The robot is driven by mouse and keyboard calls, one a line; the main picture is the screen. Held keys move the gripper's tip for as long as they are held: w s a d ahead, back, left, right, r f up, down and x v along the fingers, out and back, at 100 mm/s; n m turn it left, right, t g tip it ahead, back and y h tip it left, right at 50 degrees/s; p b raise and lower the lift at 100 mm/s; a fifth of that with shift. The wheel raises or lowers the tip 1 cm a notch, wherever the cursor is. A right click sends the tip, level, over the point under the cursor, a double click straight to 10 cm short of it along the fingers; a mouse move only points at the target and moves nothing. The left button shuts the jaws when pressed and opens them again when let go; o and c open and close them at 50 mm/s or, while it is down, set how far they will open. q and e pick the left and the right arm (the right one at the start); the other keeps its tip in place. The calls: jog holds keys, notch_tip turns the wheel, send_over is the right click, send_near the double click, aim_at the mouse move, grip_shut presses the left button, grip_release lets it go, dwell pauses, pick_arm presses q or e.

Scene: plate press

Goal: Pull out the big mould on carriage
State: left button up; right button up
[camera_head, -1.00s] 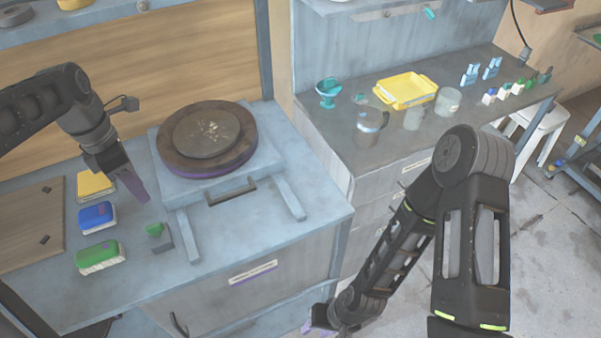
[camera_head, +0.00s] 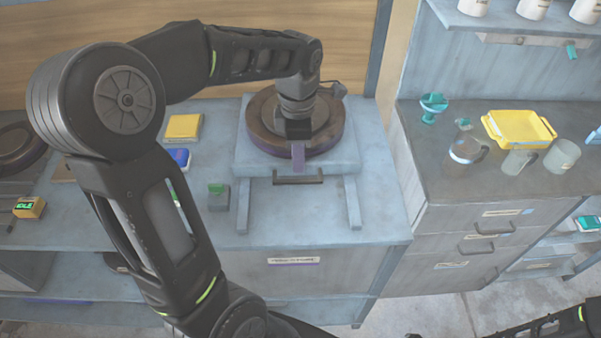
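The big mould (camera_head: 262,133) is a round dark-brown disc with a smaller grey disc on top. It lies on the pale blue carriage (camera_head: 345,156), which has a dark bar handle (camera_head: 318,178) at its front edge. Two rails run forward from the carriage over the bench. My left gripper (camera_head: 298,160) points down over the front part of the mould, its purple fingertip just behind the handle. I cannot tell if it touches anything, and its finger gap is not visible. My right gripper is out of view; only part of its arm shows at the lower right.
A green-topped block (camera_head: 218,197) stands left of the rails. A yellow sponge-like block (camera_head: 183,127) and a blue one (camera_head: 179,157) lie further left, partly behind my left arm. The bench between the rails is clear. A yellow tray (camera_head: 518,129) is on the right counter.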

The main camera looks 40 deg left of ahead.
aim_at(298, 180)
pick_arm(q)
notch_tip(298, 180, down, 7)
jog(key=shift+f+p, duration=0.1)
jog(key=shift+p, duration=0.35)
grip_shut()
dwell(1.3)
